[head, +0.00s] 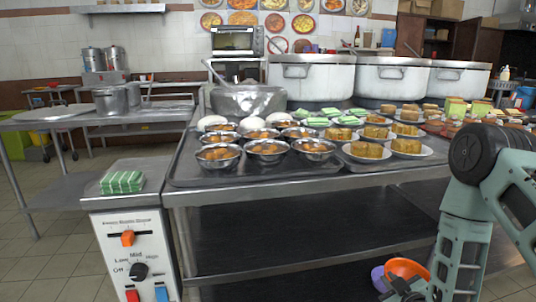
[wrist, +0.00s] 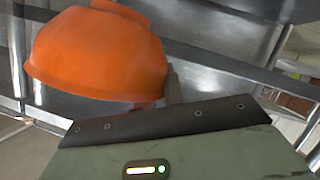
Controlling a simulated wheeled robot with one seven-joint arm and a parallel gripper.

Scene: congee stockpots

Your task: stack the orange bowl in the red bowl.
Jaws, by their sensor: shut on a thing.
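The orange bowl (head: 408,268) is at the lower right of the head view, its hollow inside showing. It fills the upper left of the wrist view (wrist: 95,55), where a dark finger is at its right edge. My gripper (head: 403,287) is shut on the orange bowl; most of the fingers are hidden. A purple bowl (head: 377,277) shows partly behind and left of the orange bowl; I cannot tell whether they touch. I cannot make out a red bowl in either view.
A steel table (head: 300,185) with lower shelves stands ahead, crowded with food bowls, plates and large stockpots (head: 310,78). A control box (head: 135,245) with a green striped cloth (head: 123,182) is at left. Tiled floor lies left of it.

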